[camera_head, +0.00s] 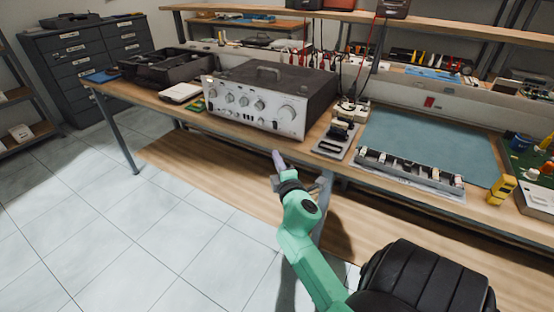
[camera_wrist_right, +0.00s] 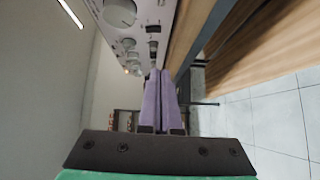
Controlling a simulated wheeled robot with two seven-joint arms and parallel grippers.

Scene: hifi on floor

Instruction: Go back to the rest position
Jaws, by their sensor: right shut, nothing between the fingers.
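My right arm is green and reaches up from the bottom of the head view. Its gripper (camera_head: 277,158) is in front of the workbench's front edge, just below the hi-fi amplifier (camera_head: 256,106). In the right wrist view the purple fingers (camera_wrist_right: 160,80) are pressed together with nothing between them. The amplifier has a silver front with several knobs, and its panel also fills the upper left of the wrist view (camera_wrist_right: 125,30). Whether the fingertips touch the amplifier, I cannot tell. My left gripper is not in view.
The wooden workbench (camera_head: 155,101) carries a black open case (camera_head: 170,68), a blue-green mat (camera_head: 430,140), a parts tray (camera_head: 408,172) and a yellow meter (camera_head: 501,189). A black chair (camera_head: 425,280) stands at the lower right. The tiled floor (camera_head: 90,220) at the left is clear.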

